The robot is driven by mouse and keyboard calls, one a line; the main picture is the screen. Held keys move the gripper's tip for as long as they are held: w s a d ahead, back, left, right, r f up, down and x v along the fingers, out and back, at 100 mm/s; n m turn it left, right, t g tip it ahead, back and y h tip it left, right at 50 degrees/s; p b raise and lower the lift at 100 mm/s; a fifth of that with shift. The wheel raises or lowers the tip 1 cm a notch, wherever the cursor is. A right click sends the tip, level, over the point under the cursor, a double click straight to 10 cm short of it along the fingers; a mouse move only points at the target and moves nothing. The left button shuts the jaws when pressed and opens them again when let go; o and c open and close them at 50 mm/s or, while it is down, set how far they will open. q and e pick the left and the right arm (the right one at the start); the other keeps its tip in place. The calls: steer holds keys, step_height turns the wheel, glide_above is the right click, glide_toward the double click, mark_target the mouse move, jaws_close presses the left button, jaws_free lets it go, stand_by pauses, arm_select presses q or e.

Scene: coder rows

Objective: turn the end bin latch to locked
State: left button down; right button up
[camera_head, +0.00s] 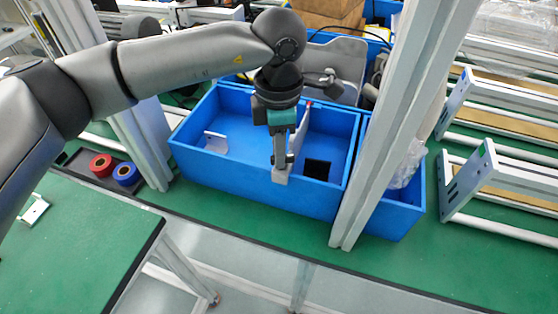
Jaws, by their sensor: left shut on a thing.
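A large blue bin (195,160) stands on the green bench in the middle. My left gripper (281,163) points down at its front wall and is shut on a small pale piece (281,177) at the front rim. This piece appears to be the end bin latch; the fingers partly cover it, and I cannot tell whether it is turned to locked. A white upright plate (301,135) stands inside the bin just behind the gripper. My right gripper is not in view.
A pale post (375,150) rises right of the bin, before a second blue bin (395,222). Red (102,165) and blue (126,174) rolls lie in a dark tray at left. White-framed racks (500,180) fill the right. A green table (80,245) is at front left.

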arm_select(q)
steer(key=m+b, duration=0.2)
steer(key=m, duration=0.1)
steer(key=shift+w+f+b, duration=0.1)
steer(key=shift+w+b, duration=0.05)
steer(key=shift+b, duration=0.25)
steer(key=shift+m+b, duration=0.75)
steer(key=shift+m, duration=0.45)
steer(key=c, duration=0.8)
jaws_free()
steer(key=shift+c, duration=0.2)
step_height(320, 180, up, 16)
steer(key=p, duration=0.1)
steer(key=shift+f, duration=0.25)
